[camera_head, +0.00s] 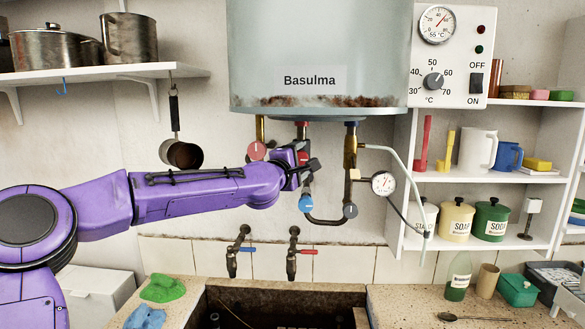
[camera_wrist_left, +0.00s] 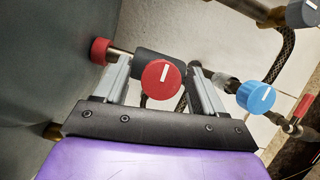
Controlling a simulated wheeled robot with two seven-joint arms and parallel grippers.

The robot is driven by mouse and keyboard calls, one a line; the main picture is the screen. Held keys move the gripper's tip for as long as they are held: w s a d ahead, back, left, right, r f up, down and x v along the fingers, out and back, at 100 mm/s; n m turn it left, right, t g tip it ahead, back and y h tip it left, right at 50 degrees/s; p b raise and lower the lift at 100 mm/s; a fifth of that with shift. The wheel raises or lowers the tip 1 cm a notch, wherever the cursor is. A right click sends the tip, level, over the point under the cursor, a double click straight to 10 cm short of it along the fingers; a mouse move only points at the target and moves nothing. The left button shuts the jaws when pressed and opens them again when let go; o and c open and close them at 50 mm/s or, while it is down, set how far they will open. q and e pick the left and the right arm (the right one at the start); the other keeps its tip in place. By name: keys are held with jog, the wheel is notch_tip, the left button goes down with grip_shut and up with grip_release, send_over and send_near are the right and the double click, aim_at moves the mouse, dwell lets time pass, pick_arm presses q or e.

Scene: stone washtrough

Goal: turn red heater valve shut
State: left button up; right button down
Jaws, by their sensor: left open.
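A round red valve knob (camera_wrist_left: 161,85) with a white line sits between the two fingers of my open left gripper (camera_wrist_left: 163,82) in the left wrist view. Its line runs roughly across the pipe. I cannot tell whether the fingers touch it. In the head view, this knob (camera_head: 303,157) is mostly hidden by my left gripper (camera_head: 308,166), under the grey heater tank (camera_head: 330,50) labelled Basulma. My right gripper is not in view.
A blue knob (camera_head: 306,203) is just below my gripper. A dial gauge (camera_head: 383,183) and a hose are to the right. Two taps (camera_head: 293,250) stand below over the stone trough (camera_head: 290,294). A pan (camera_head: 181,154) hangs above my arm.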

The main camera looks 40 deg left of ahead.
pick_arm(q)
jog(key=s+p, duration=0.2)
jog(key=p, duration=0.1)
jog(key=shift+s+d+r, duration=0.15)
jog(key=shift+d+r, duration=0.05)
jog(key=shift+s+d+f, duration=0.1)
jog(key=shift+s, duration=0.9)
jog(key=shift+s+d+f, duration=0.15)
jog(key=shift+s, duration=0.8)
jog(key=shift+s+d+f, duration=0.1)
jog(key=shift+s, duration=0.9)
